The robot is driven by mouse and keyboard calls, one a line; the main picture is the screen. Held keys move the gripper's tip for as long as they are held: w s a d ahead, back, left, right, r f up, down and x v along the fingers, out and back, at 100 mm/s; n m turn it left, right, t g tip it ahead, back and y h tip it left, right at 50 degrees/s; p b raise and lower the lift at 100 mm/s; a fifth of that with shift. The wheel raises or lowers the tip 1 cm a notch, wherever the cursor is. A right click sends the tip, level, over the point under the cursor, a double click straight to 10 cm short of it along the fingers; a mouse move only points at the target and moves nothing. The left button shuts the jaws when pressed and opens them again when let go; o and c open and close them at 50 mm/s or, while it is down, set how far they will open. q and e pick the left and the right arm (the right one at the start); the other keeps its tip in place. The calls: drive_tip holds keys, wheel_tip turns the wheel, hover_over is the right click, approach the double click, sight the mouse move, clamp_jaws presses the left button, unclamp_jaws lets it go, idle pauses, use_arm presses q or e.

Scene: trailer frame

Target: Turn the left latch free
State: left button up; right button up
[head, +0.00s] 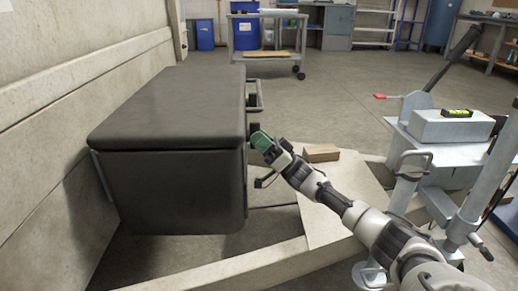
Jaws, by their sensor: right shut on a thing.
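A black box (175,115) with a padded-looking lid sits closed against the pale wall on the left. Two dark latches show on its right-hand side. The far latch (252,99) stands free of my arms. The near latch (254,128), which I take to be the left latch, is partly covered by my right gripper (261,140). That gripper has green at its tip and is shut at the near latch. Its jaws and the exact contact are too small to see clearly. My left gripper is not in view.
A metal loop (261,96) sticks out by the far latch. A wooden block (321,153) lies on the pale frame (335,205) beside my arm. Open floor lies beyond the box.

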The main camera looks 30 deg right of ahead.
drive_tip(key=shift+w+n+g+y+b, duration=0.1)
drive_tip(key=shift+n+g+y+b, duration=0.45)
drive_tip(key=shift+n+g+y, duration=0.7)
drive_tip(key=shift+n+g+y+b, duration=0.55)
drive_tip(key=shift+n+g, duration=0.3)
drive_tip(key=shift+n, duration=0.8)
drive_tip(key=o, duration=0.6)
drive_tip(key=shift+o, duration=0.2)
drive_tip(key=shift+d, duration=0.1)
drive_tip(key=p+v, duration=0.2)
drive_tip(key=v, duration=0.5)
drive_tip(key=shift+f+p, duration=0.2)
drive_tip(key=shift+p, duration=0.1)
drive_tip(key=shift+d, duration=0.15)
